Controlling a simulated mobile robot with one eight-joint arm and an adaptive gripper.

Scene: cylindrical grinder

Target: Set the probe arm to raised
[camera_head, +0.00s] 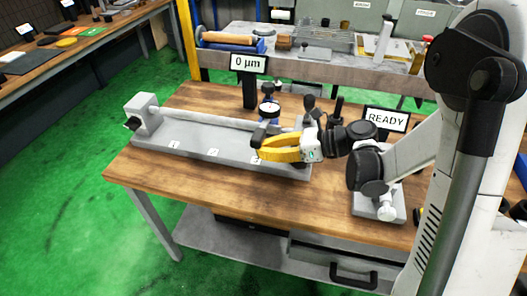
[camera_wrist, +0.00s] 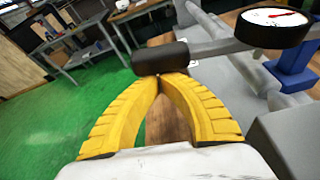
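The probe arm (camera_wrist: 215,46) is a grey bar with a black cylindrical grip (camera_wrist: 160,58) at its left end and a round dial (camera_wrist: 272,24) with a red needle at its right end. The dial (camera_head: 269,111) and grip (camera_head: 265,134) also show in the head view, above the grey grinder bed (camera_head: 210,147). My yellow-fingered gripper (camera_head: 258,148) is at the bed's right part. In the wrist view, my gripper (camera_wrist: 158,80) has its fingertips together right at the lower edge of the grip, with nothing seen between them. I cannot tell whether they touch the grip.
A display reading "0 µm" (camera_head: 248,63) stands behind the bed, and one reading "READY" (camera_head: 386,119) is at the right. A long grey cylinder (camera_head: 210,118) lies along the bed. The wooden bench (camera_head: 200,196) is clear in front.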

